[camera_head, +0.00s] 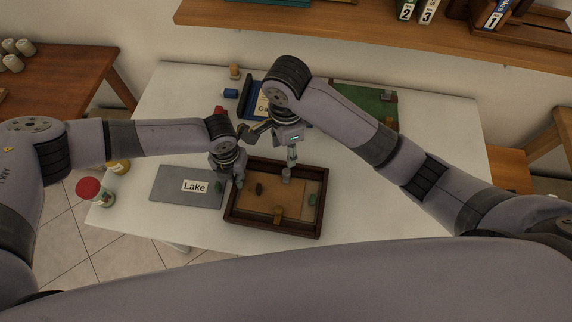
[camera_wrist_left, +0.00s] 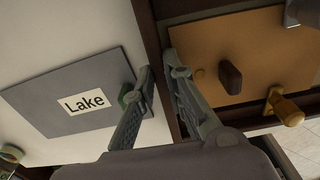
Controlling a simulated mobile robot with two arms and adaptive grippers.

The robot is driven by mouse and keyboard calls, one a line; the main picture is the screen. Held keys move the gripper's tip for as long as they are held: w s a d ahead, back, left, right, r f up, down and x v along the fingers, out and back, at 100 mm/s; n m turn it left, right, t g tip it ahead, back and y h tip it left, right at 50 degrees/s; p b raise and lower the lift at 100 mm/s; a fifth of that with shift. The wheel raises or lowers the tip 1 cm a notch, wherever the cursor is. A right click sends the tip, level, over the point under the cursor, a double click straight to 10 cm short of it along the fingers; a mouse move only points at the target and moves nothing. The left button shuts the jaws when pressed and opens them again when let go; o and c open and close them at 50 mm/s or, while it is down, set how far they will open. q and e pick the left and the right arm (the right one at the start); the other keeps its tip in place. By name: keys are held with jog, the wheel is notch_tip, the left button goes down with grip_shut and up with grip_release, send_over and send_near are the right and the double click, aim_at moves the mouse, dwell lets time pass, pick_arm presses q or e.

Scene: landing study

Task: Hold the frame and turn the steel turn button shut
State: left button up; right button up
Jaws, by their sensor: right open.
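The dark wooden frame (camera_head: 229,208) lies on the white table with its tan backing board (camera_head: 266,204) up. My left gripper (camera_head: 238,183) is at its left rail; in the left wrist view its fingertips (camera_wrist_left: 159,62) sit on either side of that rail, close against it. My right gripper (camera_head: 287,173) is open, pointing down over the frame's far rail. It covers the spot where the steel turn button would show, so I cannot make that out clearly. A brass turn button (camera_wrist_left: 285,107) is at the near rail. A dark brown knob (camera_wrist_left: 230,77) stands on the board.
A grey board labelled Lake (camera_head: 170,187) lies left of the frame. A red-lidded jar (camera_head: 90,190) stands at the table's left edge. A blue item (camera_head: 248,97) and a green board (camera_head: 365,100) lie behind my arms. The table right of the frame is clear.

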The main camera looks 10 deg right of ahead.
pick_arm(q)
jog(key=o, duration=0.5)
jog(key=shift+r, duration=0.1)
notch_tip(320, 180, up, 12)
jog(key=shift+f, duration=0.1)
dwell(0.4)
jog(key=shift+s+f, duration=0.1)
